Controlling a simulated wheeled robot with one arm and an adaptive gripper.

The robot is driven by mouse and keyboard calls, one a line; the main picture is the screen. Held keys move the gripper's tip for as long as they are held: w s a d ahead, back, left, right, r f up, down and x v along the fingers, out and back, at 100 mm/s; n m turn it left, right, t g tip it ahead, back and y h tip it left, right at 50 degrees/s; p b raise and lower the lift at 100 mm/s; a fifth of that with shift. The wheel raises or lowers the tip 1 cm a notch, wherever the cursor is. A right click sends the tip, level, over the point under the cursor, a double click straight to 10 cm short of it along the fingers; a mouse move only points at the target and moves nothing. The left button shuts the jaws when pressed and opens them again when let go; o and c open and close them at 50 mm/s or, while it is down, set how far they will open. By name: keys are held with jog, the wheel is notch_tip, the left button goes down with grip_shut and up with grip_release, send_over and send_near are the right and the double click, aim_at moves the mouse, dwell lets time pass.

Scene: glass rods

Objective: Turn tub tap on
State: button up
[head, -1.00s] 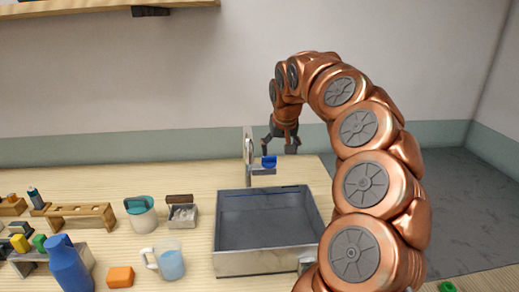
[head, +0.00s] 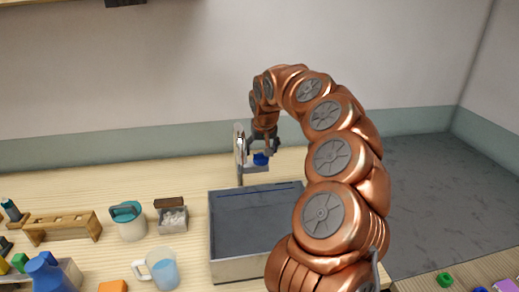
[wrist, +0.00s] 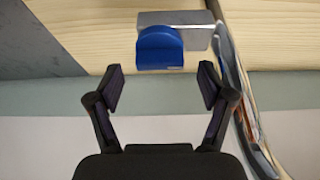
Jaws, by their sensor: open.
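The tap has a blue handle (head: 261,159) on a grey metal spout block (head: 256,169), beside an upright metal post (head: 240,155) at the back edge of the grey tub (head: 235,270). My gripper (head: 258,150) is just above the blue handle in the head view. In the wrist view my gripper (wrist: 160,88) is open and empty, its two fingers spread. The blue handle (wrist: 160,48) lies just beyond the fingertips, roughly centred between them. The grey block (wrist: 195,30) extends to its right.
A teal-lidded jar (head: 128,222), a small grey box (head: 172,217) with pale pieces, a pitcher (head: 160,270) and a wooden rack (head: 62,227) stand left of the tub. A blue bottle (head: 48,275) is at the front left. The tub looks empty.

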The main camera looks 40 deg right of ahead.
jog(key=shift+w+d+f, duration=0.1)
jog(key=shift+w+f, duration=0.15)
jog(key=shift+f, duration=0.4)
jog(key=shift+c, duration=0.4)
jog(key=c, duration=1)
jog(key=shift+c, duration=0.4)
jog(key=shift+w, duration=0.1)
